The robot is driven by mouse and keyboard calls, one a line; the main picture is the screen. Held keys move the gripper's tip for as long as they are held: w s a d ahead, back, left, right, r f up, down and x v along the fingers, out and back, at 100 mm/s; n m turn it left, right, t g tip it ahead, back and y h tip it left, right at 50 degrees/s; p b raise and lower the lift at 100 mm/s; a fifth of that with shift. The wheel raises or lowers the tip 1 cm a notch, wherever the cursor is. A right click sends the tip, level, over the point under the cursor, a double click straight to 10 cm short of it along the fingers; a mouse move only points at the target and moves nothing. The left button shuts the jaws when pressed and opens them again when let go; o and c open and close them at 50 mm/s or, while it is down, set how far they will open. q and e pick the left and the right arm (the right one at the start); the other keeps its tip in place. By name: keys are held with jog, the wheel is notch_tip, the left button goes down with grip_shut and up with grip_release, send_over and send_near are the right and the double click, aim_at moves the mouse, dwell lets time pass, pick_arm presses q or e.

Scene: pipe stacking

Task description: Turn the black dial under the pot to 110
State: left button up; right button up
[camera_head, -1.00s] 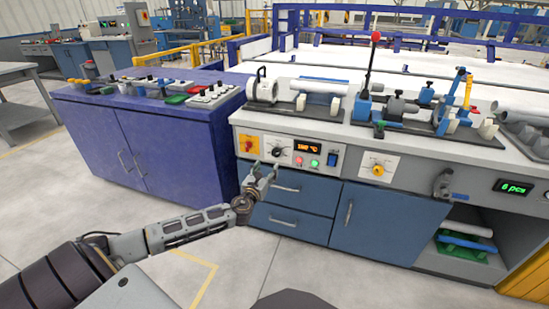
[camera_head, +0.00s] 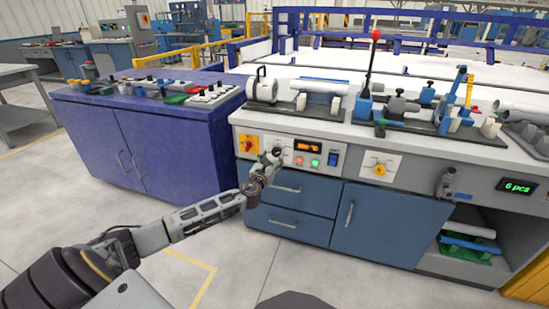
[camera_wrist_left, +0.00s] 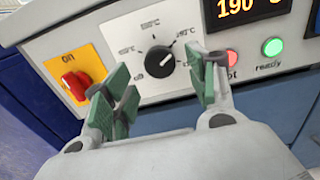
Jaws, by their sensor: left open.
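The black dial (camera_wrist_left: 160,61) is a round knob on the white front panel, with temperature labels around it too blurred to read surely. In the head view only its upper part shows behind my gripper. My left gripper (camera_wrist_left: 165,88) is open and empty; its green-padded fingers are spread in front of the panel, with the dial seen between them. I cannot tell whether they touch it. In the head view, the left gripper (camera_head: 270,158) is at the panel. The orange display (camera_wrist_left: 245,8) reads about 190. A light cylindrical unit (camera_head: 264,89) stands on the bench above the dial.
A red switch on a yellow plate (camera_wrist_left: 76,85) is left of the dial. Red (camera_wrist_left: 231,58) and green (camera_wrist_left: 272,46) lights are to its right. Blue drawers (camera_head: 287,221) lie below the panel. A purple cabinet (camera_head: 150,140) stands at left; the floor in front is clear.

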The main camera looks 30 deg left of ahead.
aim_at(275, 154)
pick_arm(q)
jog(key=shift+b+x, duration=0.4)
jog(key=shift+x, duration=1)
jog(key=shift+w, duration=0.25)
pick_arm(e)
notch_tip(275, 154, down, 2)
jog(key=shift+a+f, duration=0.1)
jog(key=shift+f, duration=0.1)
jog(key=shift+w+r, duration=0.1)
pick_arm(q)
jog(key=c, duration=1.1)
jog(key=shift+o, duration=0.2)
pick_arm(e)
jog(key=shift+t, duration=0.3)
